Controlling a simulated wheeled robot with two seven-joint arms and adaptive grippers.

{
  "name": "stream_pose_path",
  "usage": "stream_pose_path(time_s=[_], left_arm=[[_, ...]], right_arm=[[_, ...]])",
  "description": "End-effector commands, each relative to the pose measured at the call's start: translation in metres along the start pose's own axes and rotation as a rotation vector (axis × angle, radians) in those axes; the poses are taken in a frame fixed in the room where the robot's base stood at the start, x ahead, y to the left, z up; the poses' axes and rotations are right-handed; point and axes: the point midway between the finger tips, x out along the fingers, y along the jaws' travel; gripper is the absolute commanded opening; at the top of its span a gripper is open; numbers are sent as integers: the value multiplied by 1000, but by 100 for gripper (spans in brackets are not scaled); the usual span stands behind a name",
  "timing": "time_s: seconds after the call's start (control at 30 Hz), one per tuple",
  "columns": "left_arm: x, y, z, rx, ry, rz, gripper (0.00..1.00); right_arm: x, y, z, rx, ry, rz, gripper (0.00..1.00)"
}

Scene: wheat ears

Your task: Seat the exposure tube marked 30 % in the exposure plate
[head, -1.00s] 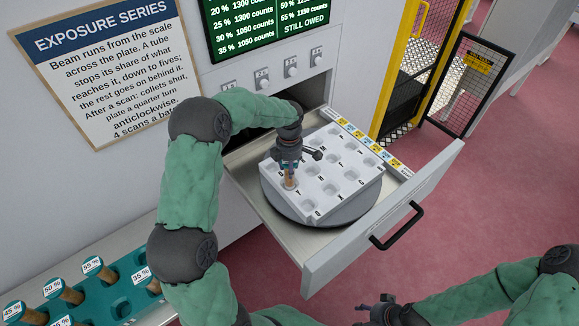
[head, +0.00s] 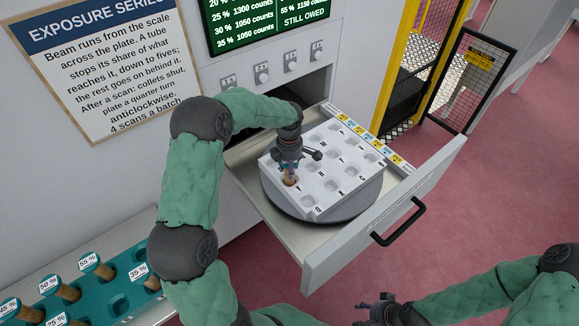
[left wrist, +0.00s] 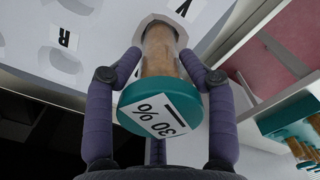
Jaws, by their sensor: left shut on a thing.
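The exposure tube marked 30 % (left wrist: 158,100) has a teal cap with a white label and a tan body. My left gripper (head: 288,170) is shut on it, and the fingers flank the tube in the left wrist view (left wrist: 158,75). The tube's far end is at a pocket beside the letter Y in the white exposure plate (head: 330,168). How deep the end sits cannot be told. The plate rests on a grey round turntable (head: 345,208) in the open drawer. My right gripper (head: 375,308) is low at the bottom edge, its fingers too small to read.
A teal rack (head: 118,290) at lower left holds several tubes with labelled caps. The drawer front (head: 385,215) with a black handle (head: 398,228) stands out to the right. The plate's other visible pockets look empty.

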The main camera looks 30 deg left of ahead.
Motion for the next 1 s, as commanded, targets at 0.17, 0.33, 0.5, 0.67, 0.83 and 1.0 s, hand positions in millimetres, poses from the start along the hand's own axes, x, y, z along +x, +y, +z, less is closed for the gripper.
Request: stream_pose_path(time_s=[0.17,0.33,0.5,0.67,0.83,1.0], left_arm=[[0,0,0,0,0,1,83],[0,0,0,0,0,1,83],[-1,0,0,0,0,0,83],[-15,1,0,0,-1,2,83],[-46,1,1,0,-2,4,83],[-80,1,1,0,-2,4,83]], right_arm=[[0,0,0,0,0,0,54],[0,0,0,0,0,0,54],[0,0,0,0,0,0,54],[0,0,0,0,0,0,54],[0,0,0,0,0,0,54],[0,0,0,0,0,0,54]])
